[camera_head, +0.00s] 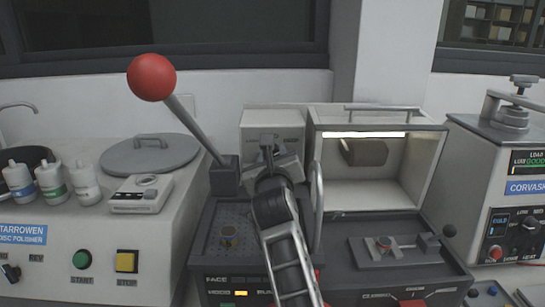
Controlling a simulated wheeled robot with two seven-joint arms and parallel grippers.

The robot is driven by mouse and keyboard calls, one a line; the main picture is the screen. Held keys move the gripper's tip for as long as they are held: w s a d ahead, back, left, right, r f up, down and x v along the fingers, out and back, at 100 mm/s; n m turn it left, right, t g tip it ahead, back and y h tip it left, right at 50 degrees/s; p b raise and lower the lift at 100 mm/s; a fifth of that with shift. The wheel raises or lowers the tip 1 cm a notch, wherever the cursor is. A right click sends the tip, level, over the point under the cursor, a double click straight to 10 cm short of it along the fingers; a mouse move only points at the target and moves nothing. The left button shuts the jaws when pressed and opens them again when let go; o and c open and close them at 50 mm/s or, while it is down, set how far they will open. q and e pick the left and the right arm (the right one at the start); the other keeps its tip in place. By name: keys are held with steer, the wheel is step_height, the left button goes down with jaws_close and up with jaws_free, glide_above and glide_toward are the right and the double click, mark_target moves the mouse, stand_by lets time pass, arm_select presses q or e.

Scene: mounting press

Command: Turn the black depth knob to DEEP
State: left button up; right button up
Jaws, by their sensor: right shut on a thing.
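My right arm rises from the bottom centre, and its gripper (268,150) reaches the white upright box (257,118) at the back of the dark machine. The gripper is shut on the black depth knob on the front of that box. The gripper covers nearly all of the knob, so its pointer cannot be read. Faint lettering flanks it on the box, too small to read. My left gripper is not in view.
A lever with a red ball (151,77) stands close left of the gripper.

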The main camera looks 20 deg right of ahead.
steer(key=shift+f, duration=0.15)
steer(key=o, duration=1)
steer(key=shift+r, duration=0.4)
steer(key=s+a+r+b, duration=0.2)
steer(key=s+a+r, duration=0.2)
steer(key=s+r, duration=0.8)
steer(key=shift+s+r+b, duration=0.2)
steer(key=shift+s+b, duration=0.1)
steer(key=shift+s, duration=0.5)
